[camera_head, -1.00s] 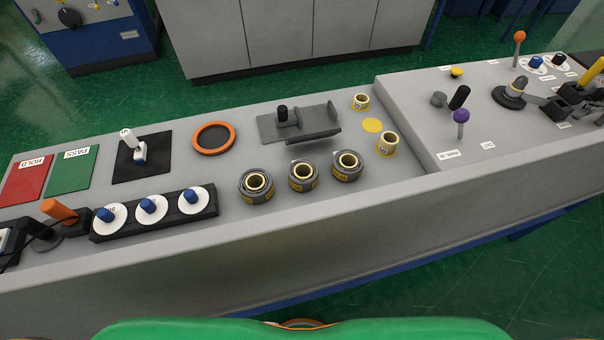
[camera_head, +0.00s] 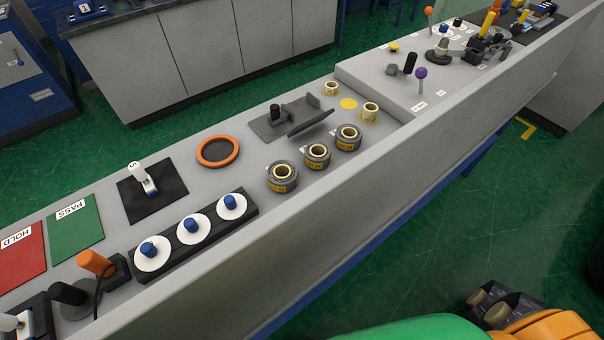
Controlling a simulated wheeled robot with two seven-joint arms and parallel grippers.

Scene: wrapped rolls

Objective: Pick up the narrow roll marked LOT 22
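Three grey wrapped rolls with yellow bands and pale cores stand in a row along the front of the counter: a near one (camera_head: 282,184), a middle one (camera_head: 317,162) and a far one (camera_head: 348,144). Two smaller, narrower yellowish rolls stand behind them, one at the back (camera_head: 331,88) and one further right (camera_head: 370,113). The print is too small to read, so I cannot tell which is LOT 22. A dark part with two tan ends at bottom right looks like my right gripper (camera_head: 488,305), low and away from the counter; its opening is unclear. My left gripper is not visible.
The grey counter (camera_head: 240,265) holds an orange ring (camera_head: 217,164), a dark grey fixture (camera_head: 268,125), a yellow disc (camera_head: 348,103), a black block of blue-knobbed discs (camera_head: 191,230), a lever on a black pad (camera_head: 160,203), and green PASS (camera_head: 75,221) and red HOLD (camera_head: 22,262) pads.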

